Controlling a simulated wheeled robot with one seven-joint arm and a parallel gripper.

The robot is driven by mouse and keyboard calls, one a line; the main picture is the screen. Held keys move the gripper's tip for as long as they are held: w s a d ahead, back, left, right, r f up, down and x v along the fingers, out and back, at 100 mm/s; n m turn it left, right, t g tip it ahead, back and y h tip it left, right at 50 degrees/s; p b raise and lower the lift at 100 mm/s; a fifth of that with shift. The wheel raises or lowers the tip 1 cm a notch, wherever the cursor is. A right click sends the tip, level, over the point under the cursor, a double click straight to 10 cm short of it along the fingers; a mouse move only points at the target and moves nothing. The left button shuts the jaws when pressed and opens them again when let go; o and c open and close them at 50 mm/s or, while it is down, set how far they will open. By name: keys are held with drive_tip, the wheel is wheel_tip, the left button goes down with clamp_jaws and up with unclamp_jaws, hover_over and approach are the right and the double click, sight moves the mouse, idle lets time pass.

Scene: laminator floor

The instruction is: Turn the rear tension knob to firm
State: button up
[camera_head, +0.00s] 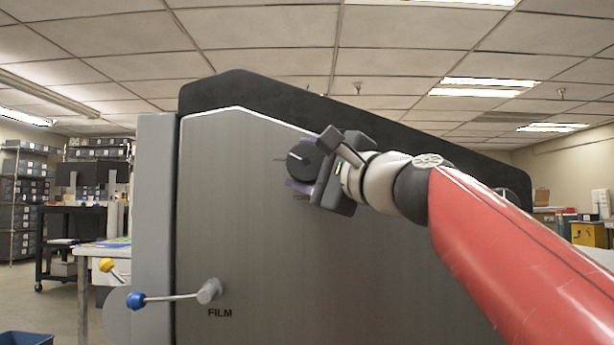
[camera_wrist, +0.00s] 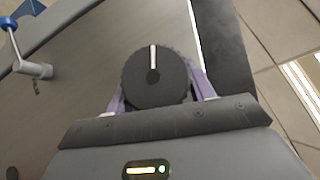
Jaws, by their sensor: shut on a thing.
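The black round knob (camera_head: 305,160) is on the grey side panel of the laminator, near the panel's upper edge. It also shows in the wrist view (camera_wrist: 155,78), with ridged edges and a white pointer line. In that view the line points to the top of the picture. In the head view the line points up and left. My gripper (camera_head: 303,172) is at the knob, and its purple fingers (camera_wrist: 116,100) sit on both sides of it, shut on it. The lettering below the knob is mostly hidden by my gripper.
A lever with a blue ball (camera_head: 136,300) sticks out at the lower left of the panel, above the word FILM. A yellow-balled lever (camera_head: 107,265) is behind it. A blue bin (camera_head: 25,338) stands at the lower left. The panel between lever and knob is clear.

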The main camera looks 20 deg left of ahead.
drive_tip(key=m+t+b, duration=0.1)
drive_tip(key=b, duration=0.1)
drive_tip(key=f+m+b, duration=0.1)
drive_tip(key=b, duration=0.1)
drive_tip(key=shift+m+t+y, duration=0.3)
drive_tip(key=shift+t+y, duration=0.1)
drive_tip(key=m+t+b, duration=0.2)
drive_tip(key=m+b, duration=0.1)
drive_tip(key=m+t+b, duration=0.2)
drive_tip(key=m+b, duration=0.1)
drive_tip(key=shift+a+r+t+h, duration=0.1)
drive_tip(key=shift+t+h, duration=0.3)
drive_tip(key=m+t+h+b, duration=0.1)
drive_tip(key=m, duration=0.1)
drive_tip(key=m+t+h+b, duration=0.1)
drive_tip(key=m+t, duration=0.1)
drive_tip(key=shift+r+m, duration=0.2)
drive_tip(key=shift+m, duration=0.2)
drive_tip(key=shift+r+m+t+h+b, duration=0.1)
drive_tip(key=shift+m+t+h+b, duration=0.3)
drive_tip(key=shift+m+t+h, duration=0.75)
drive_tip(key=shift+r+m+t+h+b, duration=0.1)
drive_tip(key=shift+m+t+h+b, duration=0.4)
drive_tip(key=shift+m+h, duration=1.05)
drive_tip(key=shift+m+t, duration=0.25)
drive_tip(key=shift+m, duration=0.25)
drive_tip(key=o, duration=1)
drive_tip(key=shift+c, duration=0.2)
